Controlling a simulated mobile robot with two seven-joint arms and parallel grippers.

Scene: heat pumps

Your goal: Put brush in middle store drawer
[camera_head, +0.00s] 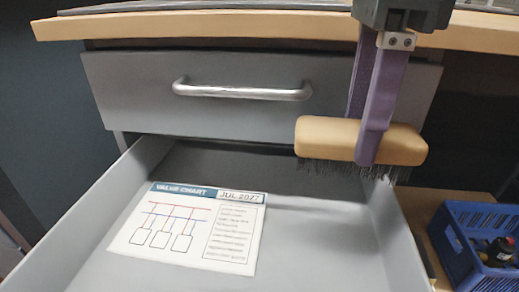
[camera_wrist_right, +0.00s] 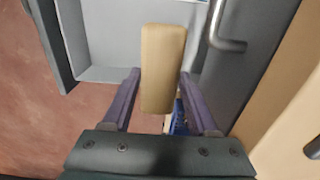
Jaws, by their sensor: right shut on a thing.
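The brush (camera_head: 325,137) has a light wooden back and dark bristles pointing down. My right gripper (camera_head: 368,140) is shut on the brush, with its purple fingers on either side of the wooden back. The brush is held above the right side of an open grey drawer (camera_head: 331,272), in front of the closed drawer above it. In the right wrist view the brush (camera_wrist_right: 163,68) sits between the two purple fingers. A printed valve chart (camera_head: 185,228) lies in the open drawer, and the rest of its floor is bare. My left gripper is not in view.
A closed drawer (camera_head: 140,90) with a metal handle (camera_head: 242,92) is above the open one, under a wooden worktop (camera_head: 130,27). A blue crate (camera_head: 462,262) holding dark items stands at the lower right, beside the open drawer.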

